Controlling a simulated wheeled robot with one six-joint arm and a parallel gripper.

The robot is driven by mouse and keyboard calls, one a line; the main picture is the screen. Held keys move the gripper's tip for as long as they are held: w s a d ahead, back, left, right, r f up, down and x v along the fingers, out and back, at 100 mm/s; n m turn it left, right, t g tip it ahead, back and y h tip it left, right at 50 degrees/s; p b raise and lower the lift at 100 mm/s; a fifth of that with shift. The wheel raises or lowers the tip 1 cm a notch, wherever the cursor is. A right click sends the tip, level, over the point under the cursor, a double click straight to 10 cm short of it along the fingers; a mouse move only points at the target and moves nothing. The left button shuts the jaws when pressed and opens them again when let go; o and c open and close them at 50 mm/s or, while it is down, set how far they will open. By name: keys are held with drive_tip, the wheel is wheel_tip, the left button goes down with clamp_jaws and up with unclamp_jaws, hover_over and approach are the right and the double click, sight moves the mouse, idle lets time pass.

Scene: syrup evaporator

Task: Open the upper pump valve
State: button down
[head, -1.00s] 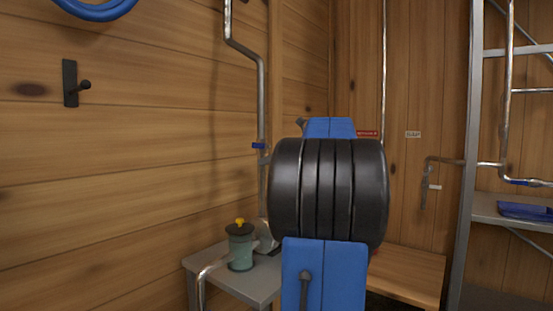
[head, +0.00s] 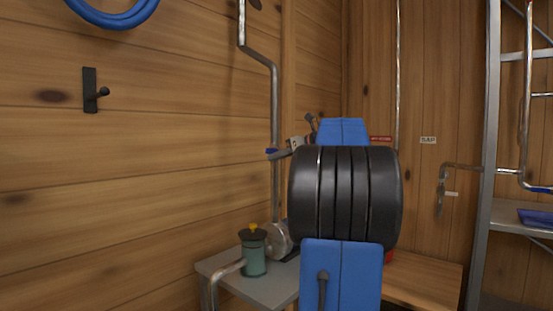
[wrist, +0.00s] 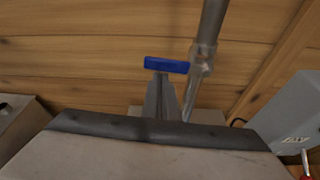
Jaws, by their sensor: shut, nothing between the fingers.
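The upper pump valve has a blue handle (head: 271,151) on the vertical metal pipe (head: 275,105) by the wall corner. In the wrist view the blue handle (wrist: 166,65) sticks out to the left, crosswise to the pipe (wrist: 208,40). My gripper (wrist: 161,78) is shut and empty, its fingertips just below the handle in that picture. I cannot tell whether they touch it. In the head view my gripper (head: 282,154) shows beside the handle, partly hidden by my own arm. The pump (head: 278,240) sits below on a grey stand, partly covered by my arm.
A green canister with a yellow top (head: 254,256) stands on the grey stand (head: 228,278). A wooden bench (head: 430,275) and a metal rack (head: 487,150) are to the right. A black wall hook (head: 91,91) and a blue coil (head: 115,15) are on the left wall.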

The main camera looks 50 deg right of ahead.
drive_tip(key=shift+r+m, duration=0.35)
drive_tip(key=shift+m, duration=0.05)
wheel_tip(320, 180, up, 2)
drive_tip(key=shift+d+m+y, duration=0.15)
drive_tip(key=shift+m+y, duration=0.75)
drive_tip(key=shift+m, duration=0.3)
drive_tip(key=d+r, duration=0.4)
drive_tip(key=shift+w+d+r, duration=0.2)
drive_tip(key=shift+r, duration=0.15)
drive_tip(key=shift+d+r, duration=0.1)
idle(0.3)
